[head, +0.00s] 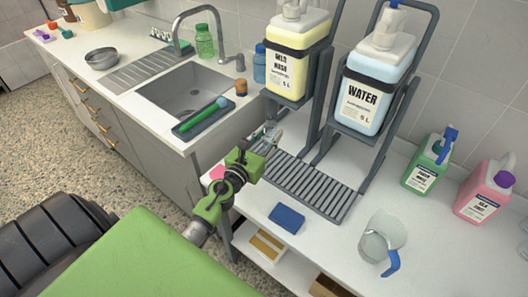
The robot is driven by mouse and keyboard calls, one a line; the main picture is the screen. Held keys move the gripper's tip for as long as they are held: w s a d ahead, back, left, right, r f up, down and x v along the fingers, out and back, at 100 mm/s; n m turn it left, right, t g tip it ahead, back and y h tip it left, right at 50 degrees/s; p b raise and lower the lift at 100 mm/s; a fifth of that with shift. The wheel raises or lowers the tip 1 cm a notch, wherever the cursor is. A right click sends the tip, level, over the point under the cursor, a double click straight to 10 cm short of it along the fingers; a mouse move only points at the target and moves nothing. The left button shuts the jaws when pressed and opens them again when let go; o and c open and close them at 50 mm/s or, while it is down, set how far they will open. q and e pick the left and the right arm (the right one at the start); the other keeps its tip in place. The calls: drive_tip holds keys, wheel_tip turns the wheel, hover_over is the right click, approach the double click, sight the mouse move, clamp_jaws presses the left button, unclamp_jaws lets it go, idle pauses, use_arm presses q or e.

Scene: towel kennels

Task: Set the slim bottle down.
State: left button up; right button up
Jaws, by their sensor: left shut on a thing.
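My left gripper (264,138) reaches in over the near left part of the white counter, by the left end of the grey slatted drip tray (305,187). It is shut on a small, pale, slim thing that I take for the slim bottle. The gripper hides most of it, so its shape and tilt are hard to tell, and I cannot tell whether its bottom touches anything. My right gripper is not in view.
Yellow (296,60) and water (372,92) canisters stand in tall grey racks behind the tray. A blue sponge (287,218), clear jug (376,247), green jug (430,163) and pink jug (484,190) stand on the counter. The sink (188,92) is left. Bare counter lies around the sponge.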

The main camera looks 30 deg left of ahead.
sight(265, 137)
use_arm(q)
drive_tip(key=shift+w+a+f+b, duration=0.15)
drive_tip(key=shift+a+f+b, duration=0.25)
drive_tip(key=shift+f, duration=0.2)
drive_tip(key=shift+w+a+f+b, duration=0.15)
drive_tip(key=shift+a+f+b, duration=0.15)
drive_tip(key=shift+f, duration=0.25)
drive_tip(key=shift+w+a+f, duration=0.15)
drive_tip(key=shift+a+f, duration=0.2)
drive_tip(key=shift+a, duration=0.05)
drive_tip(key=shift+w+a+f+b, duration=0.1)
drive_tip(key=shift+a+f+b, duration=0.1)
drive_tip(key=shift+f+b, duration=1.4)
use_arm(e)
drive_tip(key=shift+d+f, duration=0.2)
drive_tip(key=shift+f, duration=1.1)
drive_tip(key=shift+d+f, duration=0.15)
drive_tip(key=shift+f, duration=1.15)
use_arm(q)
drive_tip(key=shift+f, duration=0.1)
drive_tip(key=shift+f, duration=0.15)
drive_tip(key=o, duration=1)
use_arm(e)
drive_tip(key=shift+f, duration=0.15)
